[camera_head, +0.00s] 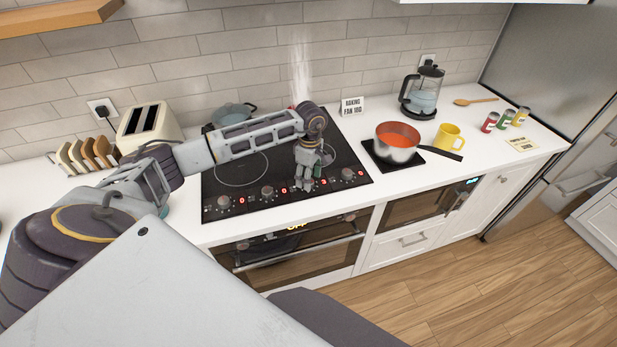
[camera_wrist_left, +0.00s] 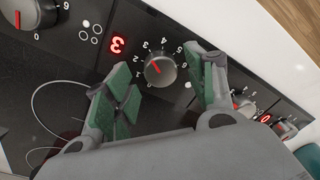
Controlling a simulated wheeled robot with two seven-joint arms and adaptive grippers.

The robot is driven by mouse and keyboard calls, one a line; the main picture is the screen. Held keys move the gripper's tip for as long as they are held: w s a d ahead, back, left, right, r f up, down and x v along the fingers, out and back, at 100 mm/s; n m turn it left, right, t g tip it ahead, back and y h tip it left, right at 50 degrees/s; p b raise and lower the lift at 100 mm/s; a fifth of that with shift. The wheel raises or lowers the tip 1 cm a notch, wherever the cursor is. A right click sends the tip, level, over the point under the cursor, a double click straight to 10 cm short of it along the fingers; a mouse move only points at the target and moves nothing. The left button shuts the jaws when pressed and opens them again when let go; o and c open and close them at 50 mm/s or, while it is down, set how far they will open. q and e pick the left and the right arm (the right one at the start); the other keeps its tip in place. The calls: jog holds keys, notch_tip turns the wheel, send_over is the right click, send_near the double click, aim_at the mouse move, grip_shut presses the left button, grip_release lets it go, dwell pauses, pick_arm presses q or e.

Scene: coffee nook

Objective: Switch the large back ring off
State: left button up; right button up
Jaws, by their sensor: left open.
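The black hob (camera_head: 235,185) has a row of knobs along its front edge. My left gripper (camera_head: 305,184) is above this edge, pointing down, and hides a knob there in the head view. In the left wrist view that knob (camera_wrist_left: 160,72) lies between the two open green-padded fingers (camera_wrist_left: 158,82), with a visible gap to each. Its red pointer is turned away from 0, roughly towards 3. A red 3 (camera_wrist_left: 117,44) glows beside it; the same 3 (camera_head: 323,182) shows in the head view. The other displays read 0. My right gripper is not in view.
A grey-blue pot (camera_head: 233,115) stands at the back left of the hob. Steam rises at the back right, largely behind my arm. Neighbouring knobs (camera_head: 267,193) (camera_head: 347,174) flank the gripper. A red saucepan (camera_head: 397,142) stands on a black mat to the right.

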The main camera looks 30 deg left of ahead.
pick_arm(q)
jog(key=shift+f, duration=0.55)
jog(key=shift+c, duration=0.3)
jog(key=c, duration=1)
